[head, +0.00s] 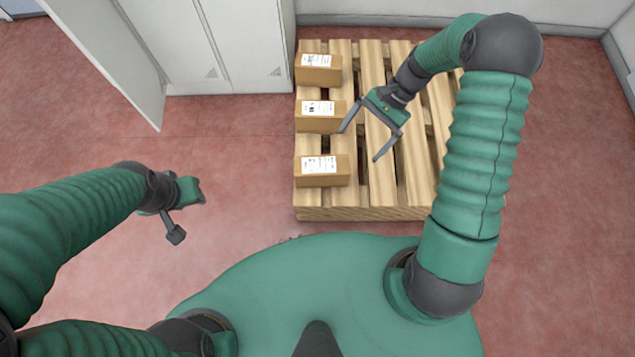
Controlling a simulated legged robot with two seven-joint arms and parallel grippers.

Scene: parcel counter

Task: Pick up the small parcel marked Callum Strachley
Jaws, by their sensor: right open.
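Three small brown parcels with white labels stand in a column along the left side of a wooden pallet (380,214). They are the far parcel (318,77), the middle parcel (312,124) and the near parcel (322,179). The label print is too small to read, so I cannot tell which is marked Callum Strachley. My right gripper (359,146) is open and empty above the pallet, just right of the middle and near parcels. My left gripper (178,228) is over the floor at the left, away from the pallet; its jaws do not show clearly.
The right part of the pallet carries nothing that I can see, though my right arm covers some of it. A pale cabinet (235,45) stands at the back left, with a panel (110,50) jutting forward. Red floor (245,160) is clear left of the pallet.

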